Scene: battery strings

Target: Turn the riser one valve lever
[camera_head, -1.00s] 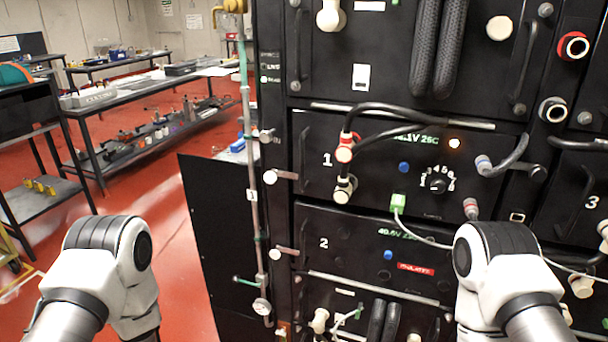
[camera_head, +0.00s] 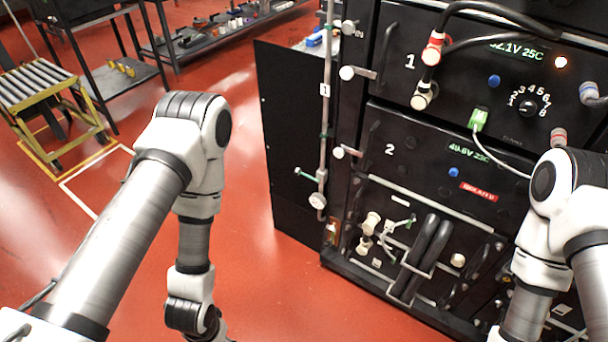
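A thin grey vertical riser pipe (camera_head: 325,118) with a small "1" tag (camera_head: 325,90) runs down the left edge of the black rack. A short green lever (camera_head: 305,174) sticks out to the left near its lower end, roughly level. A round gauge (camera_head: 318,200) sits just below the lever. My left arm stands to the left of the pipe, bent downward, apart from the lever; its gripper is outside the frame. My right arm is in front of the rack at the right; its gripper is also outside the frame.
Rack modules 1 (camera_head: 450,65) and 2 (camera_head: 420,160) have cables, knobs and protruding white-ended handles. A black side panel (camera_head: 285,130) stands behind the pipe. A yellow-framed roller stand (camera_head: 50,100) is at the left. Red floor (camera_head: 260,270) is open between my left arm and the rack.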

